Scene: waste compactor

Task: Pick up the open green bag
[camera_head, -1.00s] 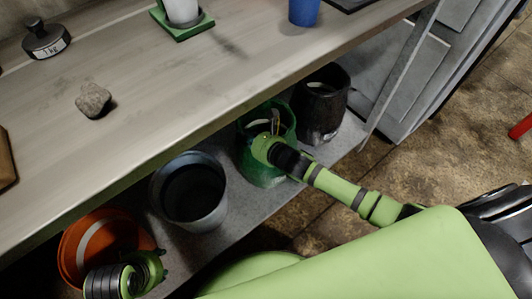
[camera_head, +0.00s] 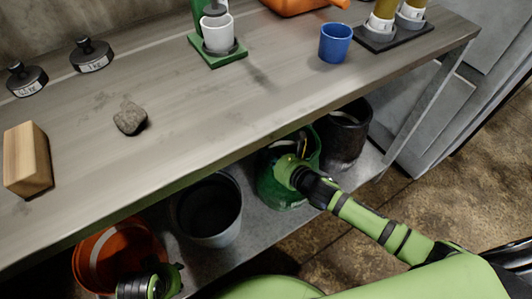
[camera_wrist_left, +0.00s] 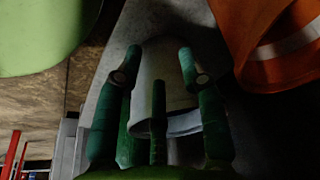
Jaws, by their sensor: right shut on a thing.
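The open green bag (camera_head: 268,183) stands on the lower shelf, between a grey bucket and a black container. My right gripper (camera_head: 299,150) is at its mouth, shut on the bag; its fingertips are partly hidden inside and against the rim. My left gripper (camera_head: 172,276) is low at the left, in front of the orange bucket. In the left wrist view its fingers (camera_wrist_left: 160,75) are spread open with nothing seen between them, and the grey bucket (camera_wrist_left: 165,75) is beyond them.
The grey bucket (camera_head: 208,215) and orange bucket (camera_head: 100,250) stand left of the bag, the black container (camera_head: 345,140) right of it. The tabletop (camera_head: 220,110) overhangs the shelf. It carries a stone (camera_head: 130,118), a wooden block (camera_head: 27,160), weights and a blue cup (camera_head: 335,43).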

